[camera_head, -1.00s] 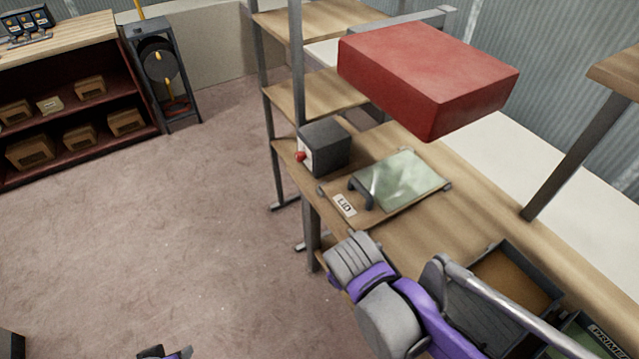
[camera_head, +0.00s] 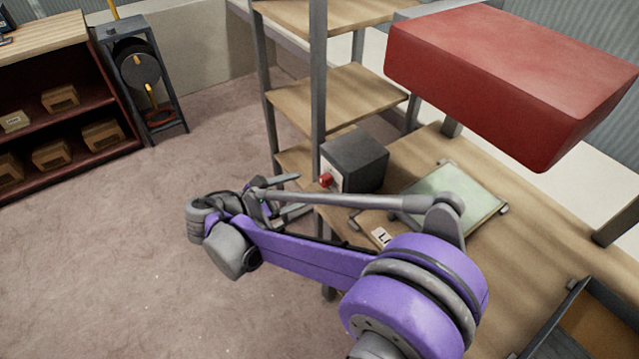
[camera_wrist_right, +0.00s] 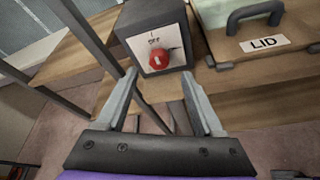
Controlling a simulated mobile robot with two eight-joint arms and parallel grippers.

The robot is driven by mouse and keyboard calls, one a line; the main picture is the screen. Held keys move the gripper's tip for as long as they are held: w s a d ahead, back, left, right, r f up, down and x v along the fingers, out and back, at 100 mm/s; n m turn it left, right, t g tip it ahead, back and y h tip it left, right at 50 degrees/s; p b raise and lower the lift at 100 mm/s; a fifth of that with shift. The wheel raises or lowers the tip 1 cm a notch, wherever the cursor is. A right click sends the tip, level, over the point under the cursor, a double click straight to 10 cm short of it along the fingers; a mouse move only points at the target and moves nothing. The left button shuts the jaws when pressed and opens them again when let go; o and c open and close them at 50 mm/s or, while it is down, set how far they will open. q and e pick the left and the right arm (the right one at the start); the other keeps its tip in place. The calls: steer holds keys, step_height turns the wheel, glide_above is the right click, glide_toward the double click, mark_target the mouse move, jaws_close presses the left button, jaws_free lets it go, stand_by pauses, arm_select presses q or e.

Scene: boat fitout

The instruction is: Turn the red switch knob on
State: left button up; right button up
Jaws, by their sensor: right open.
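The red switch knob (camera_head: 325,180) sits on the pale front plate of a dark grey box (camera_head: 358,160) at the bench's left end. In the right wrist view the knob (camera_wrist_right: 158,59) has a white mark, and the plate shows "OFF" above it. My right gripper (camera_head: 298,192) is open and empty, its two fingers pointing toward the box. In the wrist view its fingertips (camera_wrist_right: 160,76) lie either side of the knob's line, with the knob ahead and between them; contact cannot be told. My left gripper is not in view.
A board with a handle and "LID" label (camera_wrist_right: 264,43) lies beside the box. A grey shelf post (camera_head: 318,75) stands close to the box's left. A large red block (camera_head: 500,75) is above the bench. The floor (camera_head: 130,270) at left is clear.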

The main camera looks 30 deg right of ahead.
mark_target(321, 182)
steer(key=x, duration=0.7)
steer(key=shift+w+d+f, duration=0.1)
steer(key=shift+w+d, duration=0.05)
jaws_close()
